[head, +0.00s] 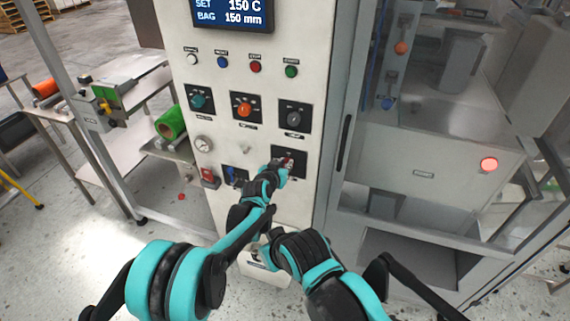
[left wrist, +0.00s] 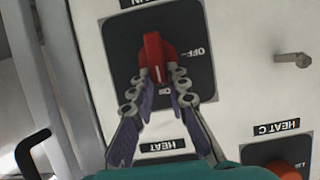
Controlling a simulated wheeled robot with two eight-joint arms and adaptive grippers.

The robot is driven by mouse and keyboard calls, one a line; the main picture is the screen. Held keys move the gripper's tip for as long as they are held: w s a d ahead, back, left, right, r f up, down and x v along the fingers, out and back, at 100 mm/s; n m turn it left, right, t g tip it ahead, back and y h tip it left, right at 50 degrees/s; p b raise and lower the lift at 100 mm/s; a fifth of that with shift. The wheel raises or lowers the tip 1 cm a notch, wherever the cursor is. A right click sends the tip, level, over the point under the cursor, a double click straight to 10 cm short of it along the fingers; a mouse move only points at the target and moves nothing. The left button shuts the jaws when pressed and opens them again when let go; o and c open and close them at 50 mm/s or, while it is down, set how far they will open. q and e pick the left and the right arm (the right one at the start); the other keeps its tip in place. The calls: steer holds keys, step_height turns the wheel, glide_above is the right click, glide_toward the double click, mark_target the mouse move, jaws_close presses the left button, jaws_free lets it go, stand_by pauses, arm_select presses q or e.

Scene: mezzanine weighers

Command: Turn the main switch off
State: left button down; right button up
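The main switch (left wrist: 154,50) is a red rotary handle on a black square plate (left wrist: 190,60) on the light panel. In the left wrist view the lettering is upside down; the handle's white line points toward the ON mark, and OFF is at the right. My left gripper (left wrist: 159,74) has its fingertips on both sides of the handle and looks shut on it. In the head view, my left gripper (head: 278,170) partly hides the switch (head: 288,160). My right arm (head: 310,257) is bent low in front of the panel; its fingers cannot be made out clearly.
A glazed machine stands right. A bench with a green roll (head: 170,122) is left.

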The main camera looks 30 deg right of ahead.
arm_select(q)
steer(key=shift+w+n, duration=0.1)
steer(key=shift+n, duration=0.2)
steer(key=shift+w+a+f+n+g+h+b, duration=0.45)
steer(key=shift+n+h+b, duration=0.8)
steer(key=shift+n, duration=0.9)
steer(key=shift+w+a+f+n+g+h+b, duration=0.2)
steer(key=shift+f+n+g+h+b, duration=0.35)
steer(key=shift+n+h+b, duration=1.1)
steer(key=shift+w+a+f+n+g+h+b, duration=0.4)
steer(key=shift+n+b, duration=0.6)
steer(key=shift+n, duration=1.6)
steer(key=shift+d, duration=0.15)
steer(key=c, duration=1.5)
jaws_free()
steer(key=shift+d, duration=0.1)
steer(key=shift+s, duration=0.1)
